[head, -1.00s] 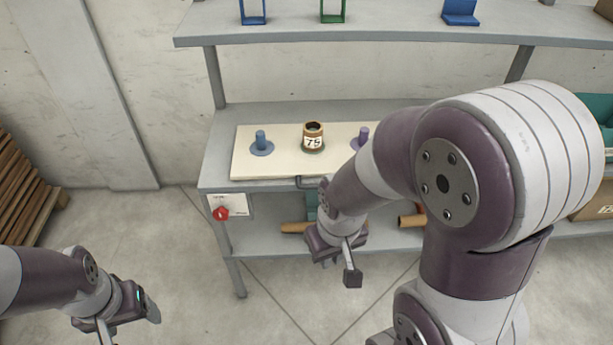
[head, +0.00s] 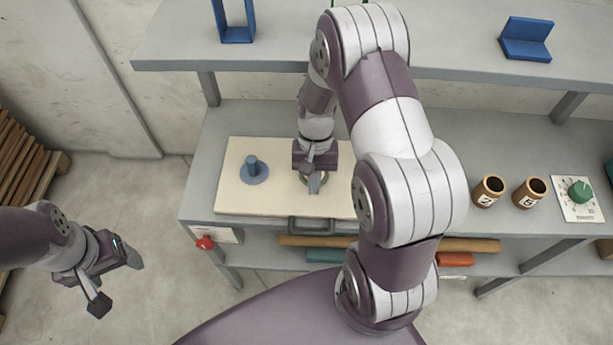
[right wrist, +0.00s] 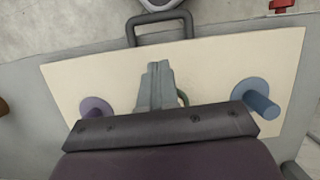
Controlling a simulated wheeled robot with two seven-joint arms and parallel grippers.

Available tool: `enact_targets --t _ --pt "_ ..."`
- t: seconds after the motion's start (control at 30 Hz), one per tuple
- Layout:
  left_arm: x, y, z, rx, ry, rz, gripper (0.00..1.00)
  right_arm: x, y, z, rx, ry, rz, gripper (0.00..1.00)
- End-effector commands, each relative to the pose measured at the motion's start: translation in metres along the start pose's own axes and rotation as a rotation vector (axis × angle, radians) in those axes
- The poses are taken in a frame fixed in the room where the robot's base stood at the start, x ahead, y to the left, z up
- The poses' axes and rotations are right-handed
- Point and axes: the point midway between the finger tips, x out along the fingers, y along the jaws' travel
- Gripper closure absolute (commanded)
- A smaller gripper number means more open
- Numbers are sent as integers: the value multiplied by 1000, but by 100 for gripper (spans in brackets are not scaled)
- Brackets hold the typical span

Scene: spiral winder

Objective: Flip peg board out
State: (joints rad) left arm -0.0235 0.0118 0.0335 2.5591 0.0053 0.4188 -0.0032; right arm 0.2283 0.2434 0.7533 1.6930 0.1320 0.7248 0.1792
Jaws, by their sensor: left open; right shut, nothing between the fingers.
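The cream peg board (head: 228,185) lies flat on the lower shelf, with a grey handle (head: 311,226) at its front edge. A blue peg (head: 252,168) stands on its left part. In the right wrist view the board (right wrist: 75,73) shows the handle (right wrist: 160,25) at the top, a purple peg (right wrist: 97,107) at left and the blue peg (right wrist: 257,98) at right. My right gripper (head: 314,187) is shut and empty above the board's middle, hiding most of a green-rimmed middle peg. My left gripper (head: 115,281) is open and empty over the floor at left.
Two brown labelled spools (head: 489,191) (head: 529,193) and a green dial panel (head: 580,197) stand right of the board. A red knob (head: 204,243) is below its left corner. An upper shelf (head: 470,60) overhangs behind. Cardboard tubes (head: 318,241) lie below.

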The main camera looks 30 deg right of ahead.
Motion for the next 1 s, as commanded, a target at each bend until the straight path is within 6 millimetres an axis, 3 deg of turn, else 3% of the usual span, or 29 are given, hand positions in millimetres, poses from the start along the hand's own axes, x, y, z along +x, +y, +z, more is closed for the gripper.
enact_targets --t 0.47,1.0 --pt "-1 0 0 0 0 0 27 2 -1 3 32 -19 -1 100" --pt "-7 0 0 0 0 0 27 89 -2 4 31 -18 -1 100"
